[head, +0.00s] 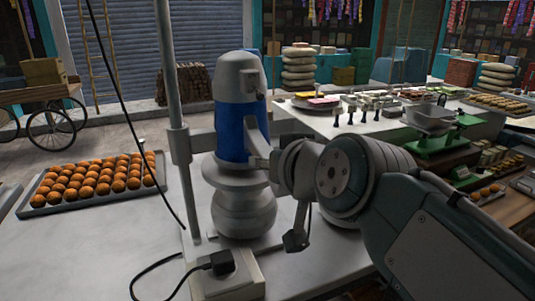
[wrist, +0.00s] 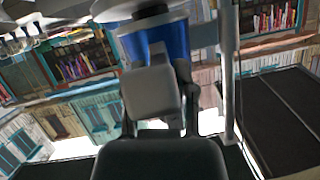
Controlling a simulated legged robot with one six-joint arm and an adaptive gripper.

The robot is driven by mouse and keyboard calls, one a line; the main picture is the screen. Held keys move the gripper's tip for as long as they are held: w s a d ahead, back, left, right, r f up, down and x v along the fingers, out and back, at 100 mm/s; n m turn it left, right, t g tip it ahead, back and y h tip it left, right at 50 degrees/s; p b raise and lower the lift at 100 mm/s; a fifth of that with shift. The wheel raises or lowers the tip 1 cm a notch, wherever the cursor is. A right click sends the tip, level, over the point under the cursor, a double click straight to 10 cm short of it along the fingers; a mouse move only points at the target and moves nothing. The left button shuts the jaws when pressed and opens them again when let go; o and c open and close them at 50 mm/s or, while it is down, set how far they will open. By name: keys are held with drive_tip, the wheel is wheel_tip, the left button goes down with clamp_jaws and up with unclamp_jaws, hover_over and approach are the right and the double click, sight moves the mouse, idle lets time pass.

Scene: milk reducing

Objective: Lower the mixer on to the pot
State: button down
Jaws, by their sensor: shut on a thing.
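The mixer (head: 232,132) has a grey domed top and a blue body. It is upright, mounted on a vertical grey pole beside it. The metal pot (head: 243,212) stands on the table directly under the mixer. The mixer's lower end is at the pot's wide rim; I cannot tell whether they touch. My gripper (head: 265,158) is at the right side of the mixer, shut on its handle. In the wrist view the mixer's blue body (wrist: 168,42) is upper middle, and my gripper (wrist: 158,108) closes around a grey block there. The pot's inside is hidden.
A tray of orange sweets (head: 95,182) lies left on the white table (head: 110,245). A black plug and cable (head: 222,262) sit on the stand's base in front. A green scale (head: 440,135) and a counter with goods stand to the right.

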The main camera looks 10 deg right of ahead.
drive_tip(key=shift+f, duration=0.4)
drive_tip(key=shift+c, duration=2.2)
unclamp_jaws()
drive_tip(key=shift+r, duration=0.1)
drive_tip(key=shift+r, duration=0.1)
drive_tip(key=shift+s+d+r, duration=0.1)
drive_tip(key=shift+s+r, duration=0.05)
drive_tip(key=shift+s, duration=0.1)
drive_tip(key=v, duration=1.1)
drive_tip(key=shift+s, duration=0.15)
